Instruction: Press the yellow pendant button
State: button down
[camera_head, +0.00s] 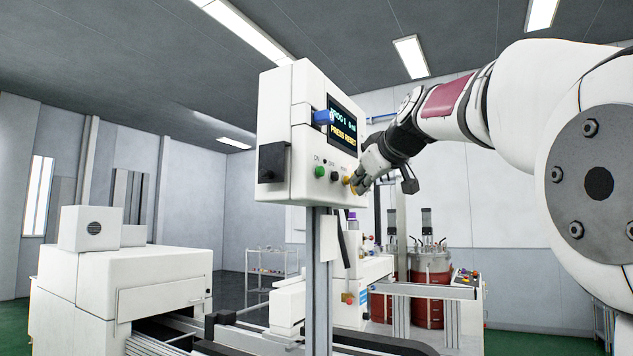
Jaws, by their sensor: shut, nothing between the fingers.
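The control box (283,130) is a white pendant on a grey post (319,270) in the middle of the view. Its screen (342,126) shows yellow text reading "PRESS RESET". The fingers partly cover that corner of the panel. I cannot tell whether they touch or push the button.
A white machine with a conveyor (150,268) stands lower left. A shelf cart (271,270) is further back.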

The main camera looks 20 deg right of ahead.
jog(key=shift+w+a, duration=0.1)
jog(key=shift+w, duration=0.05)
dwell(0.5)
jog(key=shift+s+d, duration=0.5)
jog(key=shift+s, duration=0.2)
jog(key=shift+s+d, duration=0.1)
jog(key=s+d, duration=0.1)
jog(key=s, duration=0.1)
jog(key=s+d, duration=0.1)
jog(key=d, duration=0.1)
jog(key=shift+s, duration=0.4)
dwell(0.6)
